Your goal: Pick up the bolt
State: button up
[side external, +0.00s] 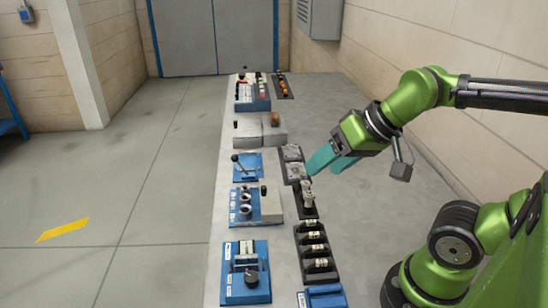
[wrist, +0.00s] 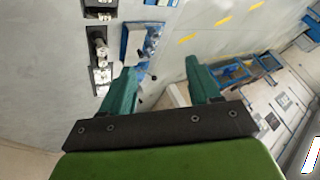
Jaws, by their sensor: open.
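A small silvery part that may be the bolt (side external: 307,197) stands in a black holder on the bench, in the row nearest my arm. Its exact shape is too small to tell. A silvery part (wrist: 100,48) in a black holder also shows at the upper left of the wrist view; I cannot tell whether it is the same one. My gripper (side external: 325,164) has teal fingers and is above the bench, a little beyond and to the right of the silvery part. In the wrist view my gripper (wrist: 163,72) has its fingers wide apart, with nothing held between them.
Black holders with dark cylinders (side external: 316,252) and grey blocks (side external: 293,154) share the row. Blue devices with knobs (side external: 245,272) and levers (side external: 247,166) line the bench's left edge. The bench top (side external: 345,125) is bare to the right. A wall stands behind it.

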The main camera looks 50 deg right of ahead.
jog(key=m+g+h, duration=0.2)
jog(key=m+g, duration=0.3)
jog(key=g, duration=0.2)
send_over(309, 194)
notch_tip(309, 194, down, 4)
notch_tip(309, 194, down, 17)
jog(key=shift+c, duration=0.3)
